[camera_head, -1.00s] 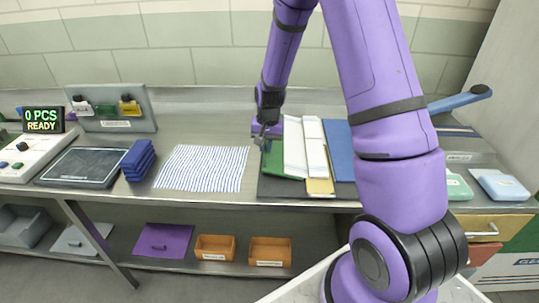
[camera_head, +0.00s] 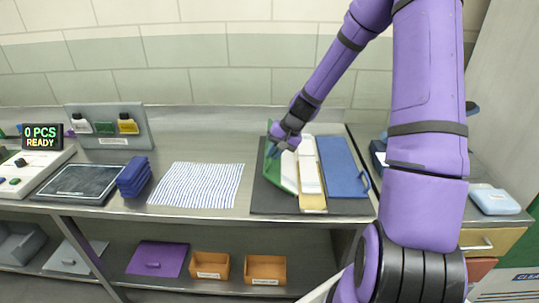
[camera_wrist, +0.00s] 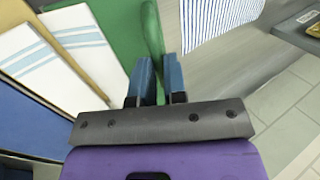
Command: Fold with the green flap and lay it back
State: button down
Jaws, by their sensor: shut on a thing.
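The folding board lies on the bench with a tan middle panel (camera_head: 313,203), a blue flap (camera_head: 342,168) at right and the green flap (camera_head: 289,175) at left. The green flap appears raised at a tilt; its rounded edge bar (camera_wrist: 152,35) runs between my fingers in the wrist view. My gripper (camera_head: 276,150) is shut on it at the board's left side; its blue fingers (camera_wrist: 158,80) show in the wrist view. A white cloth with pale blue stripes (camera_head: 309,174) lies on the middle panel. It also shows in the wrist view (camera_wrist: 60,60). Part of the green flap is hidden by my gripper.
A blue-striped white cloth (camera_head: 196,185) lies flat left of the board. A stack of folded blue cloths (camera_head: 134,177), a dark tablet-like panel (camera_head: 82,182) and a control box with a display (camera_head: 42,137) stand farther left. Orange bins (camera_head: 266,268) sit on the lower shelf.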

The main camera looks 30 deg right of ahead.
jog(key=s+d+t+y, duration=0.3)
jog(key=s+d+y, duration=0.1)
jog(key=d, duration=0.3)
jog(key=s+d+f+t+y, duration=0.1)
jog(key=s+d+t+y, duration=0.2)
jog(key=s+d+y, duration=0.2)
jog(key=shift+s+d+f, duration=0.15)
jog(key=shift+s+d, duration=0.1)
jog(key=shift+d, duration=0.65)
dwell(0.4)
jog(key=c, duration=1.2)
grip_release()
jog(key=shift+w, duration=0.1)
jog(key=shift+o, duration=0.2)
jog(key=f+v, duration=0.1)
jog(key=v, duration=0.9)
jog(key=shift+s+d+r, duration=0.25)
jog(key=shift+d, duration=0.05)
